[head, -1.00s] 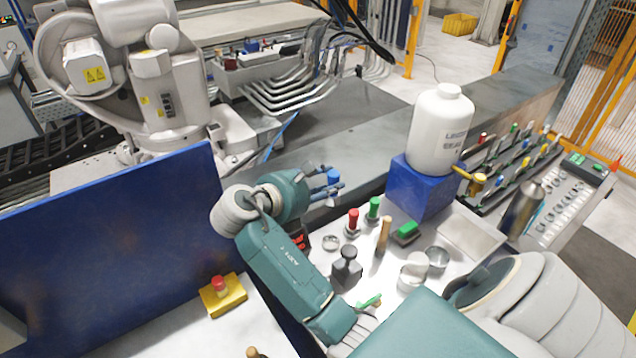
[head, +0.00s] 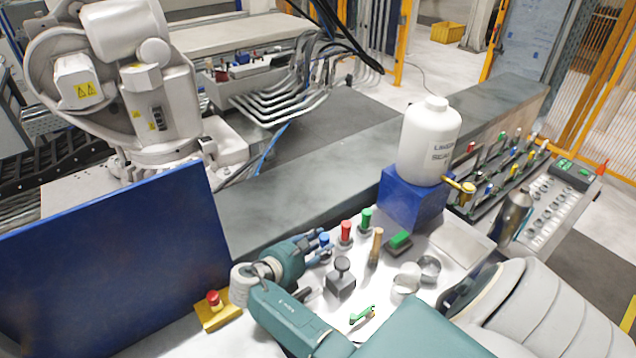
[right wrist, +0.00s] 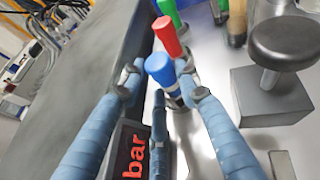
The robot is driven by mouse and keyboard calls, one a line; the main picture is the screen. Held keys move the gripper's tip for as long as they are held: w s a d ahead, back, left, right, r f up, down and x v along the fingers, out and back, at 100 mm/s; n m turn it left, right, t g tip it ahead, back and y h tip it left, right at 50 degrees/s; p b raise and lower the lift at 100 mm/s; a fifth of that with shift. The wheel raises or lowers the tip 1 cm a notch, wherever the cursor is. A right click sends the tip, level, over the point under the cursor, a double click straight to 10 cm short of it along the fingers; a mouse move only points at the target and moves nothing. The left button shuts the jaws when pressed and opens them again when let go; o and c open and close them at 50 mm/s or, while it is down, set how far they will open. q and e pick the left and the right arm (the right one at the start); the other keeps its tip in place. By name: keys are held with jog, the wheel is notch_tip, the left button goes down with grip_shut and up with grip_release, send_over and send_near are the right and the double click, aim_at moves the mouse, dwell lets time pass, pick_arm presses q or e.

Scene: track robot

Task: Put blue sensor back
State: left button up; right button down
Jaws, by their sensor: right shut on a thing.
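The blue sensor (head: 325,239) has a blue cap and stands roughly upright at the left end of a row with the red sensor (head: 346,230) and the green sensor (head: 367,217). My right gripper (head: 317,250) is shut on it at the white table's far edge. In the right wrist view, the blue sensor (right wrist: 160,69) shows between the fingers, with the red sensor (right wrist: 168,38) just beyond it. Its lower end is partly hidden, so I cannot tell whether it touches the table. My left gripper is not in view.
A black-knobbed grey block (head: 341,279) stands close on the right. A wooden-handled tool (head: 376,247), a green-topped block (head: 399,242) and metal rings (head: 406,279) are farther right. A white bottle (head: 428,145) stands on a blue box (head: 412,200).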

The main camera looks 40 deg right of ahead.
jog(key=shift+f, duration=0.1)
jog(key=c, duration=1.5)
grip_release()
jog(key=shift+c, duration=0.2)
jog(key=shift+r, duration=0.2)
jog(key=p+v, duration=0.3)
jog(key=v, duration=0.9)
jog(key=shift+f, duration=0.1)
